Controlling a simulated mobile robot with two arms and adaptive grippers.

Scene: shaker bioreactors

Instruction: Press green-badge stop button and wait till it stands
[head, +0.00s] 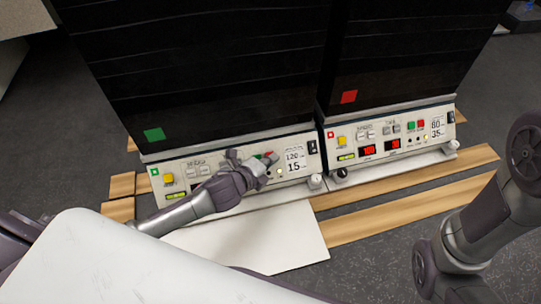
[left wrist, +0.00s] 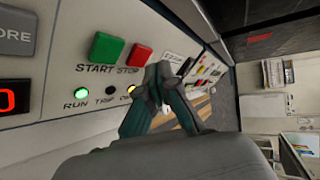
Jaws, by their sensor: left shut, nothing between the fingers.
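The green-badge shaker (head: 153,134) stands on the left in the head view, with a cream control panel (head: 168,191) along its foot. My left gripper (head: 264,164) is shut and empty in front of that panel's right half, covering part of it. In the left wrist view the red stop button (left wrist: 138,57) sits beside the green start button (left wrist: 106,47). The gripper's fingertips (left wrist: 160,78) are just right of and below the stop button; I cannot tell whether they touch the panel. The RUN lamp (left wrist: 82,93) is lit green. My right gripper is out of view.
A red-badge shaker (head: 348,97) stands close on the right, its red displays (head: 368,150) lit. Both units stand over wooden slats (head: 400,212). A white sheet (head: 290,245) lies in front of the left unit. Dark floor shows at the front right.

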